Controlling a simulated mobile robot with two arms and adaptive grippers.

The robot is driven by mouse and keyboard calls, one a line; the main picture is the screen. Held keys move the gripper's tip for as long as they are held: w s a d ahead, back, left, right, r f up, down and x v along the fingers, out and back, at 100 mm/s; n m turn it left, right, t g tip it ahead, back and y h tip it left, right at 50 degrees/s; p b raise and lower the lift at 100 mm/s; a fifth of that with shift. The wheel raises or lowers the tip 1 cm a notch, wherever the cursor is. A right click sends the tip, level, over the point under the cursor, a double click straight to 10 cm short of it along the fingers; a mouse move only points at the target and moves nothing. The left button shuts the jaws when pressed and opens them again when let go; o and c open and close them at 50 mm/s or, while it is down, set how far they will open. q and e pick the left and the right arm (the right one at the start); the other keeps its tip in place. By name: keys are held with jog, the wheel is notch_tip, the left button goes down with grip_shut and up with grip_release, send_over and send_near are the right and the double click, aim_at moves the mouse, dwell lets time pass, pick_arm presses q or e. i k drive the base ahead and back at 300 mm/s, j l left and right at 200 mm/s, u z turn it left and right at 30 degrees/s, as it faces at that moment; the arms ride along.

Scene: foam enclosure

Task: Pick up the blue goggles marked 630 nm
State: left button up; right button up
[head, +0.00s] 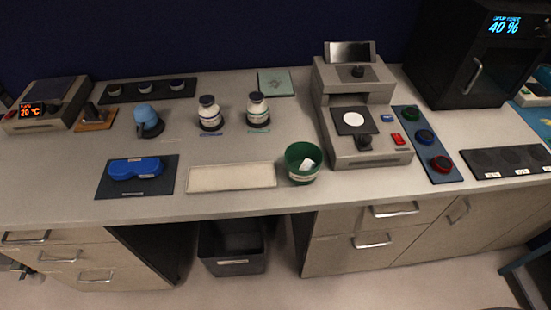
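A blue goggles-shaped object (135,168) lies on a dark mat (105,188) at the front left of the bench. A small label strip shows on the mat in front of it, but its text is too small to read, so I cannot confirm a 630 nm mark.
The bench (290,110) also holds two white bottles (209,113) (257,108), a blue-topped item (146,120), a white tray (232,177), a green cup (303,162) and a grey instrument (358,110). An open dark bin (232,250) stands below. Bare bench lies behind the mat.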

aim_at(149, 168)
jog(key=u, duration=0.5)
jog(key=l+u, duration=0.15)
jog(key=u, duration=0.3)
jog(key=k+l+u, duration=0.1)
jog(key=u, duration=0.35)
jog(key=k+l+u, duration=0.1)
jog(key=u, duration=0.8)
jog(key=k, duration=0.1)
